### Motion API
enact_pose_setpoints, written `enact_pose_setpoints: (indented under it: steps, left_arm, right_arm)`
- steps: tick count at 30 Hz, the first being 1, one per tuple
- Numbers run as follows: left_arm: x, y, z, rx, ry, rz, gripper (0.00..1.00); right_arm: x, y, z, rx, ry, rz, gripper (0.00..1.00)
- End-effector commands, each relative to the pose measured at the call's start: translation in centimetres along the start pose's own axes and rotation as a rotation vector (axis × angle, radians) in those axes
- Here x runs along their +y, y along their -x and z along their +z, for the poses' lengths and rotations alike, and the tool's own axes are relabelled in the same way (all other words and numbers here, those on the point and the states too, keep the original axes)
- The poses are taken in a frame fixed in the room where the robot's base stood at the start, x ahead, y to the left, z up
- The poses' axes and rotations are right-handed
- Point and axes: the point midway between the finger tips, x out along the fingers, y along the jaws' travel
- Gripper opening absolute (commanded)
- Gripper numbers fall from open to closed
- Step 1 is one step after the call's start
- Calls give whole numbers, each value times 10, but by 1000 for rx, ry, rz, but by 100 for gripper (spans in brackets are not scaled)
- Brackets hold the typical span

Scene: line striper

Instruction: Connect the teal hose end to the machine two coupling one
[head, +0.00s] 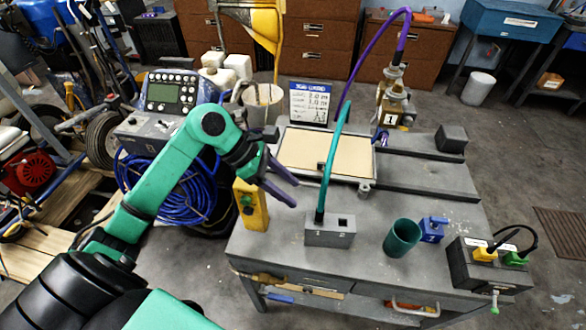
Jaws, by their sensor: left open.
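The teal hose (326,165) rises from a small grey box (330,233) on the workbench and curves up to the right. Its lower end is at the box top; I cannot tell how deep it sits. A brass coupling (392,103) with a label "1" stands at the back of the bench, and a purple hose (366,52) arcs over to its top. Which machine the coupling belongs to cannot be read. My left gripper (295,193) is open and empty, left of the teal hose and above the bench, apart from the hose. My right gripper is out of view.
A yellow box (250,205) stands below my left gripper. A green cup (402,237), a blue valve block (432,229) and a dark box with yellow and green plugs (487,262) stand right of the grey box. A framed tan panel (325,153) lies behind.

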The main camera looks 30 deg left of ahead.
Motion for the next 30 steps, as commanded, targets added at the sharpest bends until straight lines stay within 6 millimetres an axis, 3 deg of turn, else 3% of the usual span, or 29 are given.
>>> enact_pose_setpoints:
  steps: [3,7,11,15,18,30]
  left_arm:
    - [0,-16,0,-5,3,-2,57]
    - [0,-36,0,-7,4,-1,57]
    - [0,-56,1,-8,4,-3,57]
    - [0,-79,-3,-5,3,-1,57]
    - [0,-88,-1,-6,4,0,57]
    - [0,-92,2,-6,6,-1,57]
  right_arm:
    - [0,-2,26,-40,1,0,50]
    - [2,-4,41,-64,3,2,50]
    - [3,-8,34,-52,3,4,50]
    - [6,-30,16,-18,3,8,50]
    - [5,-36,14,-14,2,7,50]
    - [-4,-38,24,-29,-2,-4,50]
